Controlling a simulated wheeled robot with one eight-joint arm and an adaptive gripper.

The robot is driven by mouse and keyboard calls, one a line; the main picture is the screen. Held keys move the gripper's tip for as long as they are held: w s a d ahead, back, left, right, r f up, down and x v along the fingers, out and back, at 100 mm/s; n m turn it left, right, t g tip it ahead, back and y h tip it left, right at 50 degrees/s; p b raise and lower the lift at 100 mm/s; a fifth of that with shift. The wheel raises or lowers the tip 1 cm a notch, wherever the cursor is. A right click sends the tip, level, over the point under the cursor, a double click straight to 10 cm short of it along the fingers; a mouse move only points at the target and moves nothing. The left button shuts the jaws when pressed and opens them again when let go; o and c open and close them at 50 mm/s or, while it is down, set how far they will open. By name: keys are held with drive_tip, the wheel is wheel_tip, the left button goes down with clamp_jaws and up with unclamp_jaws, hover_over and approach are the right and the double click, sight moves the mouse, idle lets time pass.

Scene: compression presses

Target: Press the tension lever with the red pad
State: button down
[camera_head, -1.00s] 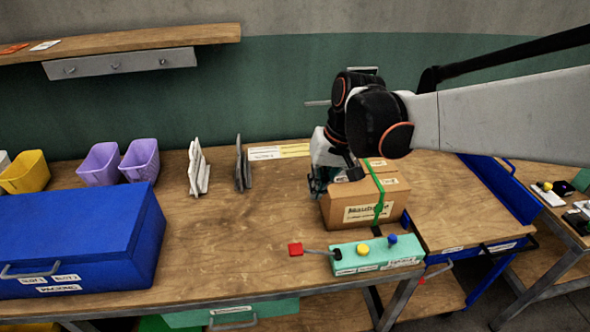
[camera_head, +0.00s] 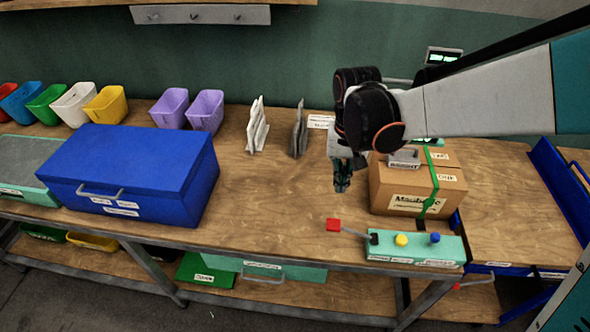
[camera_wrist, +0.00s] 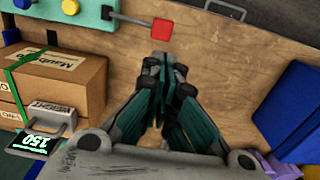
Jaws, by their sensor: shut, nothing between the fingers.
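The tension lever with the red pad (camera_head: 333,225) sticks out to the left from a teal control box (camera_head: 415,249) at the front edge of the bench. In the wrist view the red pad (camera_wrist: 162,29) lies just beyond my fingertips, at the top. My gripper (camera_head: 342,187) is shut and empty above the wooden bench, behind the pad and apart from it. It also shows in the wrist view (camera_wrist: 161,62), pointing towards the pad. The control box carries a yellow button (camera_head: 401,240) and a blue button (camera_head: 435,238).
A large blue case (camera_head: 140,165) stands to the left. Grey upright plates (camera_head: 299,135) stand behind. The bench between case and lever is clear.

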sight(334, 219)
wheel_tip(334, 219, down, 14)
drive_tip(key=b, duration=0.4)
idle(0.3)
drive_tip(key=shift+f, duration=0.1)
idle(0.3)
drive_tip(key=shift+a+f+b, duration=0.25)
drive_tip(key=shift+b, duration=0.2)
drive_tip(key=shift+f, duration=0.1)
drive_tip(key=shift+a+f+b, duration=0.25)
drive_tip(key=shift+f+b, duration=0.2)
drive_tip(key=shift+a+f+b, duration=0.2)
drive_tip(key=shift+f+b, duration=0.2)
drive_tip(key=shift+f, duration=0.05)
drive_tip(key=shift+a+f+b, duration=0.25)
drive_tip(key=shift+f+b, duration=0.35)
drive_tip(key=shift+f, duration=0.15)
drive_tip(key=shift+a+f+b, duration=0.2)
drive_tip(key=shift+f+b, duration=0.35)
drive_tip(key=shift+f, duration=0.15)
drive_tip(key=shift+a+f+b, duration=0.25)
drive_tip(key=shift+f+b, duration=0.35)
drive_tip(key=shift+f, duration=0.15)
